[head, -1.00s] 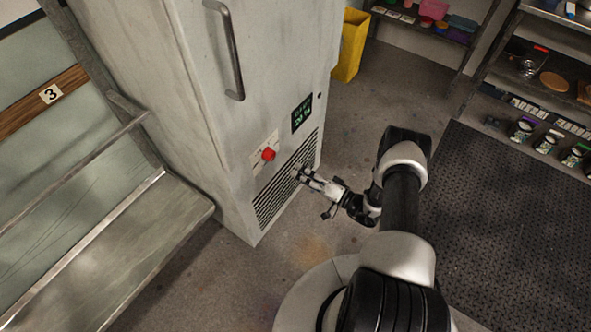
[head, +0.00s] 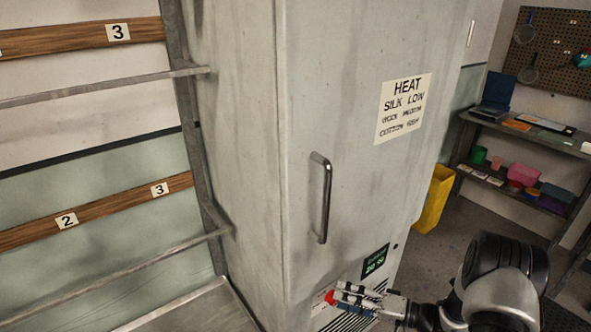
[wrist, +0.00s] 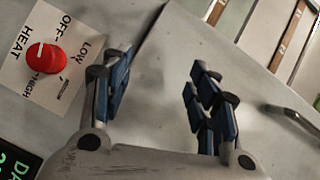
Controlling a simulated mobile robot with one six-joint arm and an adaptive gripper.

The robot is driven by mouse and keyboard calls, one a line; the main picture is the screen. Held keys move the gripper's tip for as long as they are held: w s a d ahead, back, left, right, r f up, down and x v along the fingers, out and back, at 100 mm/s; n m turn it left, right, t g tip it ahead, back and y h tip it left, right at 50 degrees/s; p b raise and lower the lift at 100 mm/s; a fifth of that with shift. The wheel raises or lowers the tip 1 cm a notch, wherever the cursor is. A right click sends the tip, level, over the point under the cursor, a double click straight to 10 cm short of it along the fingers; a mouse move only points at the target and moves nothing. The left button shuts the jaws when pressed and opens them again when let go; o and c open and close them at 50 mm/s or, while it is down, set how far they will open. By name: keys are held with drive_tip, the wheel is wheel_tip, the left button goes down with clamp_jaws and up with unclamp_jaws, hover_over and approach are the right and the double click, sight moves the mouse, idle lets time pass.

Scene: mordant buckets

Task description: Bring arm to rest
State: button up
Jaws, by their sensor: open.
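My gripper (head: 362,296) is in front of the lower part of the grey cabinet (head: 330,100). In the wrist view its two blue-padded fingers (wrist: 160,85) are spread apart with nothing between them. A red knob (wrist: 46,63) on a white plate marked OFF, LOW, HIGH and HEAT is left of the fingers, apart from them. In the head view the knob (head: 329,297) shows just left of my fingertips, partly hidden. My arm (head: 495,285) comes in from the lower right, bent.
A dark display (head: 375,261) with green characters and a vent grille (head: 350,321) are close to my gripper. The cabinet has a vertical handle (head: 321,198). A numbered rack (head: 95,225) stands left. A yellow bin (head: 434,198) and a shelf (head: 525,135) stand right.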

drive_tip(key=s+a+r+n+g+h, duration=0.2)
drive_tip(key=s+a+r+g, duration=0.3)
drive_tip(key=r, duration=0.4)
drive_tip(key=s+a+r+n+g+h, duration=0.1)
drive_tip(key=s+a+r+g+h, duration=0.15)
drive_tip(key=s+r, duration=0.5)
drive_tip(key=s+d+r+t+h, duration=0.1)
drive_tip(key=s+d+r+h, duration=0.1)
drive_tip(key=s, duration=0.3)
drive_tip(key=s+d+r+m+t+h, duration=0.1)
drive_tip(key=s+d+r+t+h, duration=0.1)
drive_tip(key=s+d+r+h, duration=0.1)
drive_tip(key=s+d+r+t+h, duration=0.2)
drive_tip(key=s+r+h, duration=0.3)
drive_tip(key=s, duration=0.2)
drive_tip(key=shift+s+d+m, duration=0.25)
drive_tip(key=shift+s+m, duration=0.05)
drive_tip(key=shift+h, duration=0.25)
